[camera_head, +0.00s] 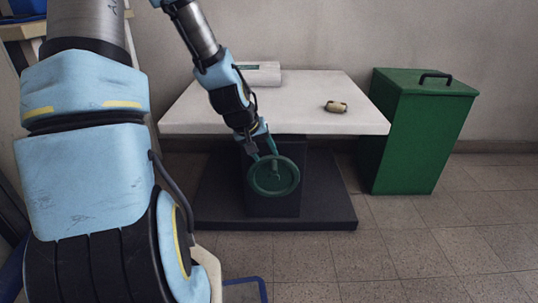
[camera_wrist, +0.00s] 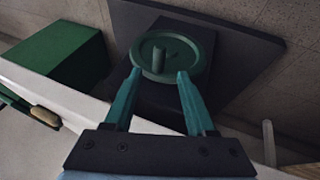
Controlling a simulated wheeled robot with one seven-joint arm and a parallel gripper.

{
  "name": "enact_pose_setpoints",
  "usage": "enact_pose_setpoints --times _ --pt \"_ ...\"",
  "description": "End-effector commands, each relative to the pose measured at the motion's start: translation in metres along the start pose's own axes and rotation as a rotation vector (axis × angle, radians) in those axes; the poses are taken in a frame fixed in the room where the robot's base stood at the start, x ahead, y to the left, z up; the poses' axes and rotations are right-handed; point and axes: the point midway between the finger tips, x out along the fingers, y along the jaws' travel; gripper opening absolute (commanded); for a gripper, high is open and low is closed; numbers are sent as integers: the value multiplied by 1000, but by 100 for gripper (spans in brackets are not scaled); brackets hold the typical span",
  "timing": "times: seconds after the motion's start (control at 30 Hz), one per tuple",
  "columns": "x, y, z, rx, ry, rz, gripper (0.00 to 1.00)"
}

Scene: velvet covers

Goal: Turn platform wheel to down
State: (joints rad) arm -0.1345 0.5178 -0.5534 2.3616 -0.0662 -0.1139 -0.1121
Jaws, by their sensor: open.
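The platform wheel (camera_head: 273,176) is a dark green disc with a small handle knob, on the front of a dark pedestal under the white tabletop. In the wrist view the wheel (camera_wrist: 172,55) lies just beyond my fingertips, its knob (camera_wrist: 158,58) standing up from its face. My gripper (camera_head: 263,146) is at the wheel's upper edge in the head view. In the wrist view my gripper (camera_wrist: 159,75) has its two teal fingers spread apart with nothing between them. The fingertips are at the wheel's near rim; I cannot tell whether they touch it.
The white platform top (camera_head: 300,105) holds a small tan object (camera_head: 336,106) and a white box-like item (camera_head: 258,74). A green lidded bin (camera_head: 420,130) stands to the right. A dark base plate (camera_head: 325,205) lies under the pedestal. The tiled floor in front is mostly clear.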

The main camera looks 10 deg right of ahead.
Motion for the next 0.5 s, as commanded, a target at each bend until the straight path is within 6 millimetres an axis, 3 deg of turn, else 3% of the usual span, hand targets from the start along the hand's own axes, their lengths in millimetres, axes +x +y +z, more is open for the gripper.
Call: enact_pose_setpoints --times 0.03,0.2,0.5 --pt "-14 1 -2 -2 2 -1 56" --pt "-35 0 -2 -1 2 -1 56" --pt "-40 0 0 0 0 0 56"
